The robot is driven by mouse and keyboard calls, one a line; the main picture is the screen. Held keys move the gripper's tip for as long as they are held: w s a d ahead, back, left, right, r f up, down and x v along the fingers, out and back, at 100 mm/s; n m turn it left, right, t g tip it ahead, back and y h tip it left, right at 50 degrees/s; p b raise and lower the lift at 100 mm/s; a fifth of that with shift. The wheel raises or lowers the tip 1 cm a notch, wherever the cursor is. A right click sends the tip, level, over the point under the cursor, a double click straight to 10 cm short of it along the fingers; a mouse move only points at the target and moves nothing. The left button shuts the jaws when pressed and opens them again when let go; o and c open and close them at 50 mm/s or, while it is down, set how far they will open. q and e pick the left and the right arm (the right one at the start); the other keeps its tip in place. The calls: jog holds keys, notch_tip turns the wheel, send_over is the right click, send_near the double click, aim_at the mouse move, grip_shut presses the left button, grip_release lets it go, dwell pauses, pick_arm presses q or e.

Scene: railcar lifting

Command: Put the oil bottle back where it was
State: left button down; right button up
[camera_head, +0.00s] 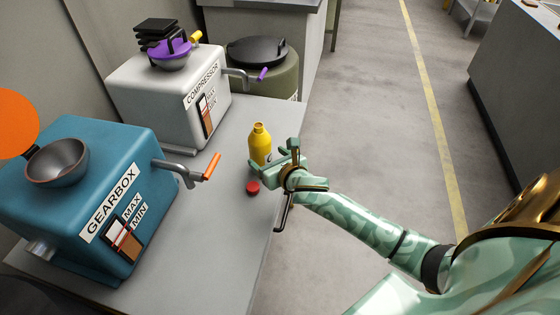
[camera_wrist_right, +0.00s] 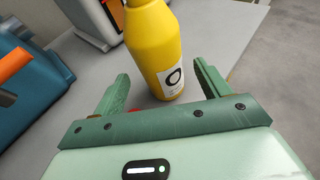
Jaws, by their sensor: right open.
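The yellow oil bottle (camera_head: 259,143) stands upright on the grey table (camera_head: 235,215), near its right edge. It has no cap on; a small red cap (camera_head: 253,188) lies on the table in front of it. My right gripper (camera_head: 268,165) is at the bottle's near side. In the right wrist view the bottle (camera_wrist_right: 157,50) stands between and just beyond the two open fingers (camera_wrist_right: 162,88), and I cannot tell whether they touch it. My left gripper is not in view.
A blue gearbox (camera_head: 90,190) with a funnel and orange-handled tap stands at the left. A white compressor (camera_head: 165,95) with a purple-handled tap stands behind it. A green drum (camera_head: 270,75) is at the back. Open floor (camera_head: 365,110) lies right of the table.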

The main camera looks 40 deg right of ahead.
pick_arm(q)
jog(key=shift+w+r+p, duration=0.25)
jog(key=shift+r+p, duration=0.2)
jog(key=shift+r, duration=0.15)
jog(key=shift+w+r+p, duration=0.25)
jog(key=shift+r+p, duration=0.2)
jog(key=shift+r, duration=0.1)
pick_arm(e)
jog(key=v, duration=0.6)
jog(key=shift+s, duration=0.25)
